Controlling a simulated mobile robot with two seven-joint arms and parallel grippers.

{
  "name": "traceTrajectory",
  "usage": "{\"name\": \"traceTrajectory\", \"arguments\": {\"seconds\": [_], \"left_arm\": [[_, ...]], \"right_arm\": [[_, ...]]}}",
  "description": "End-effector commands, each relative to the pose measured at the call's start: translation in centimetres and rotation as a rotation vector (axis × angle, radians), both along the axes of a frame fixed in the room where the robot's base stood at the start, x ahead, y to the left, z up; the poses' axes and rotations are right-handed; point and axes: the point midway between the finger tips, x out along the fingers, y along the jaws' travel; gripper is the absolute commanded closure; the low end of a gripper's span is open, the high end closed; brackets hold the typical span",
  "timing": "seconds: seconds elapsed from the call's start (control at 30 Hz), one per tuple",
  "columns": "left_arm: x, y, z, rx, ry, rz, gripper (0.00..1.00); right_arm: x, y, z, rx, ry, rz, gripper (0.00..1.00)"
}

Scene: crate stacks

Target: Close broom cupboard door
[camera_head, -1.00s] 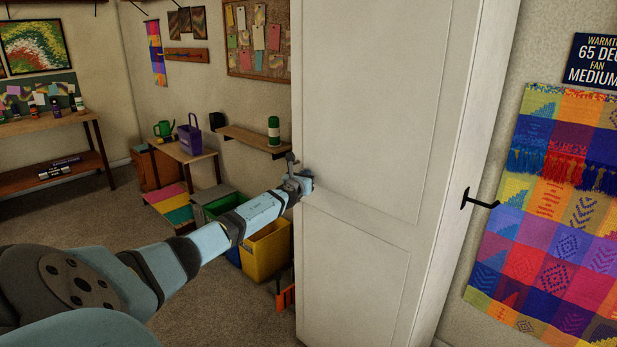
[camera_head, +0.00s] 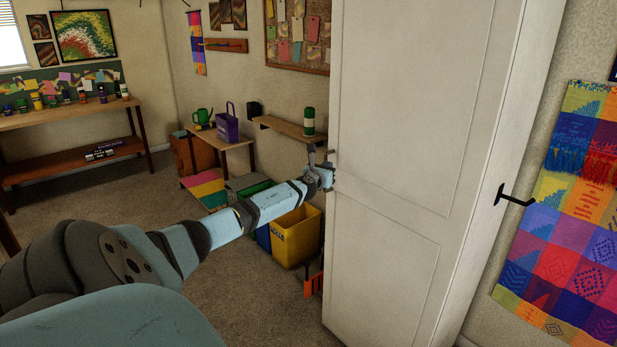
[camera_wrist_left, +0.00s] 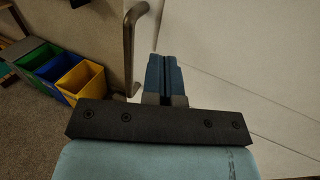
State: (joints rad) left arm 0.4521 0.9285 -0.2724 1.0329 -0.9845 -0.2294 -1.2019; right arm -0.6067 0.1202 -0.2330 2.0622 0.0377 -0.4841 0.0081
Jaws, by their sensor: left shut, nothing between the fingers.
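The tall white broom cupboard door (camera_head: 405,120) with recessed panels stands right of centre in the head view. Its pale panelled surface (camera_wrist_left: 240,60) fills the right of the left wrist view. A grey bar handle (camera_wrist_left: 129,50) shows just left of my fingers there. My left gripper (camera_head: 327,174) is at the door's left edge, near handle height. In the left wrist view its blue fingers (camera_wrist_left: 163,72) are together and empty, in front of the panel beside the handle. I cannot tell whether they touch it, or how wide any door gap is. My right gripper is out of view.
A yellow bin (camera_head: 296,238) and an orange item (camera_head: 313,283) stand on the floor by the door's left edge. A wall shelf (camera_head: 287,127) holds a green bottle. A black hook (camera_head: 512,197) and woven hanging (camera_head: 570,235) are at right. The carpet at left is largely clear.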

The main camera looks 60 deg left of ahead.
Motion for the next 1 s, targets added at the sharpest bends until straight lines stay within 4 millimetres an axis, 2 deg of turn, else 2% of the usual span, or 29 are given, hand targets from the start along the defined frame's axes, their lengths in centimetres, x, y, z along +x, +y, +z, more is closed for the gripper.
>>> {"name": "traceTrajectory", "arguments": {"seconds": [0.2, 0.5, 0.9, 1.0], "left_arm": [[-3.6, -0.5, -0.3, 0.002, 0.007, -0.003, 1.0], [-6.9, -0.9, -0.5, -0.001, 0.006, -0.002, 1.0], [-7.6, -1.1, -0.4, -0.002, 0.004, -0.003, 1.0], [-7.6, -1.6, -1.2, -0.025, 0.004, -0.007, 1.0]], "right_arm": [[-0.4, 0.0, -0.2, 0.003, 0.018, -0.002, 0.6], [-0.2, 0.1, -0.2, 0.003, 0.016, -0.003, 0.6], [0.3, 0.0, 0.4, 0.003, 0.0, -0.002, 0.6], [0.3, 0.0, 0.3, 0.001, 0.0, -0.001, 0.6]]}}
